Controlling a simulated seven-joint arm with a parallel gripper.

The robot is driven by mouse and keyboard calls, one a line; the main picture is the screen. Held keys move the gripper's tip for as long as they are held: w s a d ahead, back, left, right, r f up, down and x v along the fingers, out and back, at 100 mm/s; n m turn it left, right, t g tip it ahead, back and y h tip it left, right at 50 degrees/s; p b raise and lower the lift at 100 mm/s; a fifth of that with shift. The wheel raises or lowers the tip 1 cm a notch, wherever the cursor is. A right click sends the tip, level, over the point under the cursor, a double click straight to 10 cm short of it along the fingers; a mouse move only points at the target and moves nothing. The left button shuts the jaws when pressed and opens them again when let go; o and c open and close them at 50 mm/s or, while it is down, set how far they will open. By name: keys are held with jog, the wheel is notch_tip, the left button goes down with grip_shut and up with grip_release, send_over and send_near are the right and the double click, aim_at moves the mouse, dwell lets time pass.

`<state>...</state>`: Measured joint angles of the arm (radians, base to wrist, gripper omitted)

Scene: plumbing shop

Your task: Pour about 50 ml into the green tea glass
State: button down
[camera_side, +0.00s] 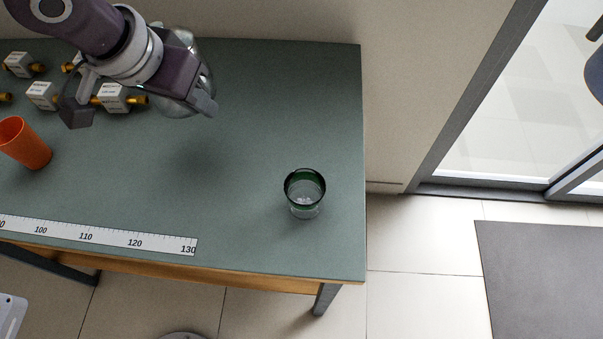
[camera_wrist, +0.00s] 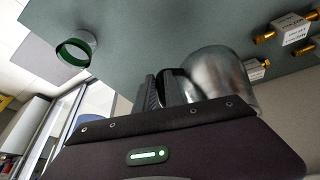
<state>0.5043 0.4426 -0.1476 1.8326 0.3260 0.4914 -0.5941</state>
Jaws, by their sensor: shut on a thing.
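The green tea glass (camera_side: 305,195) stands upright on the bench near its right front corner. It is clear with a dark green band at the rim, and I cannot tell whether any liquid is in it. It also shows in the wrist view (camera_wrist: 76,48) at the upper left. In the wrist view, the vessel (camera_wrist: 220,82) sits beside the dark fingers (camera_wrist: 162,88). Its contents and mouth are not clear.
An orange cup (camera_side: 25,144) stands at the left of the bench (camera_side: 260,110). Several white-tagged brass fittings (camera_side: 113,98) lie at the back left. A ruler strip (camera_side: 110,236) runs along the front edge. The bench between vessel and tea glass is clear.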

jog(key=s+d+m, duration=0.1)
jog(key=s+d, duration=0.2)
jog(key=d, duration=0.1)
jog(key=s+d, duration=0.3)
jog(key=d, duration=0.2)
jog(key=s+d+f+m+h, duration=0.1)
jog(key=s+d, duration=0.2)
jog(key=d, duration=0.2)
jog(key=shift+s+d+f+m, duration=0.1)
jog(key=shift+s+d+m, duration=0.1)
jog(key=shift+m, duration=0.1)
jog(key=s+d+r+m, duration=0.1)
jog(key=s+d, duration=1.1)
jog(key=s, duration=0.1)
jog(key=s+f, duration=0.8)
jog(key=f, duration=0.2)
jog(key=shift+g, duration=0.3)
jog(key=shift+r+h, duration=0.2)
jog(key=shift+h, duration=0.1)
